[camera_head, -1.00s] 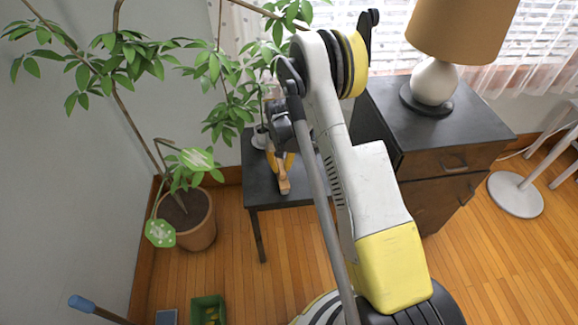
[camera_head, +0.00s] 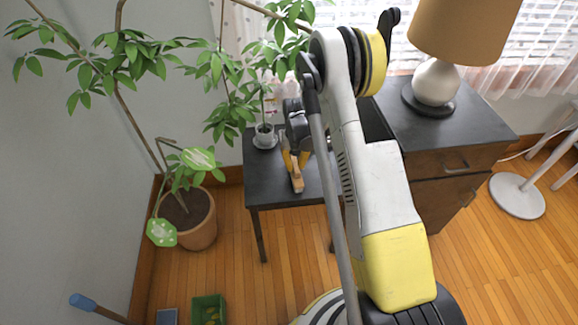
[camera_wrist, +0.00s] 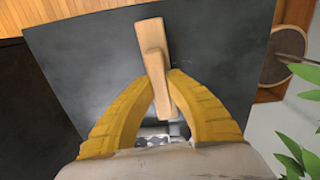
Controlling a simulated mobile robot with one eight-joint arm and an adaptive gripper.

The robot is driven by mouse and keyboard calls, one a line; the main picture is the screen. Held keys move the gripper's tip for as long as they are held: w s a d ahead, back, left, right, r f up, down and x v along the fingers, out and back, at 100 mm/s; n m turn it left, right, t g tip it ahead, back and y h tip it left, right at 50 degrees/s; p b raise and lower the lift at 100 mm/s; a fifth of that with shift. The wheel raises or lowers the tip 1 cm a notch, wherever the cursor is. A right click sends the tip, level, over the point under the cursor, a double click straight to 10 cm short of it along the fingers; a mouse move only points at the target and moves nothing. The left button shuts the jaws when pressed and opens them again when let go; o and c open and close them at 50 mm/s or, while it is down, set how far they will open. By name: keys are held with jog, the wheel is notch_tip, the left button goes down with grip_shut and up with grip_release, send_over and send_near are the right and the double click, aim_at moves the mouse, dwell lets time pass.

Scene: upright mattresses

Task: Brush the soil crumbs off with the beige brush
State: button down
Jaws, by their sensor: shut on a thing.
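My gripper (camera_head: 295,160) has yellow fingers and is shut on the beige brush (camera_head: 297,184) over the small dark table (camera_head: 268,182). In the wrist view the brush (camera_wrist: 153,45) is a pale wooden piece held between the fingertips (camera_wrist: 162,85), reaching out past them over the dark tabletop (camera_wrist: 85,50). The bristles are hidden, and I cannot tell whether they touch the top. I cannot make out distinct soil crumbs; a faint greyish patch shows left of the fingers in the wrist view.
A small potted plant (camera_head: 264,138) stands on the table's back left. A dark cabinet with a lamp (camera_head: 436,82) stands to the right. A large terracotta pot (camera_head: 200,225) is on the floor at left, with a green bin (camera_head: 208,309) nearer. The table's front left is clear.

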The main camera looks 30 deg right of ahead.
jog(key=shift+s+d, duration=0.2)
jog(key=shift+d, duration=0.4)
jog(key=shift+s+d, duration=0.2)
jog(key=shift+d, duration=0.4)
jog(key=shift+w+a, duration=0.4)
jog(key=shift+a, duration=0.85)
jog(key=shift+w+a, duration=0.4)
jog(key=shift+a, duration=0.8)
jog(key=shift+w+a, duration=0.4)
jog(key=shift+a, duration=0.85)
jog(key=shift+s+d, duration=0.4)
jog(key=shift+d, duration=0.85)
jog(key=shift+s+d, duration=0.4)
jog(key=shift+d, duration=0.85)
jog(key=shift+s+d, duration=0.4)
jog(key=shift+d, duration=0.85)
jog(key=shift+a, duration=0.15)
